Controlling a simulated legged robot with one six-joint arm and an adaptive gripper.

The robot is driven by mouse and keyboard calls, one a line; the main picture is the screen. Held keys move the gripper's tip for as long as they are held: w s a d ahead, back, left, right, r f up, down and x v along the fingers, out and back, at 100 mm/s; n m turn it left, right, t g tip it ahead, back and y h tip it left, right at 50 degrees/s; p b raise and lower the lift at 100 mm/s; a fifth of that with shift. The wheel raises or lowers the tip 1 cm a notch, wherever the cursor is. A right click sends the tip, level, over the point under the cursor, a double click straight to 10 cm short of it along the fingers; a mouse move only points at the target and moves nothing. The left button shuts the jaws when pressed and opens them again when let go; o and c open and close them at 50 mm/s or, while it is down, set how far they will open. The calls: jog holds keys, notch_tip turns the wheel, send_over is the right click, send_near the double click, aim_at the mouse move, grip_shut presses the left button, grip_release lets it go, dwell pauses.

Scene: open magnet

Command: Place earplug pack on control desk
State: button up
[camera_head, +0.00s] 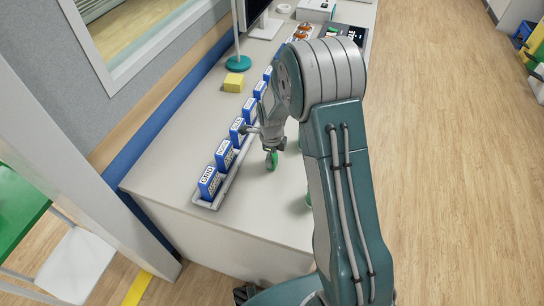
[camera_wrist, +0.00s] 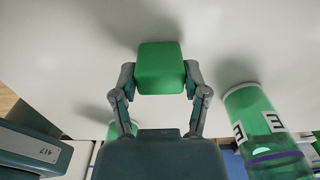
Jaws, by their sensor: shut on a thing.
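My gripper (camera_wrist: 160,80) is shut on a small green block, the earplug pack (camera_wrist: 160,67), with one finger on each side of it. In the head view the green pack (camera_head: 271,160) hangs at the tip of my gripper (camera_head: 270,143), over the near part of the pale control desk (camera_head: 262,208). The desk surface also fills the top of the wrist view (camera_wrist: 60,60). The pack appears to be low over the desk; whether it touches the surface I cannot tell. My arm hides part of the desk's right side.
A tray (camera_head: 212,203) of several blue-and-white boxes (camera_head: 208,183) runs along the left of my gripper. A yellow block (camera_head: 233,82) and a green-based stand (camera_head: 238,63) are farther back. A green cylinder (camera_wrist: 262,125) stands close right in the wrist view. Bare desk lies in front.

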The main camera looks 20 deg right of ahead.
jog(key=shift+f, duration=0.1)
jog(key=o, duration=0.8)
jog(key=shift+d, duration=0.25)
jog(key=shift+a, duration=0.1)
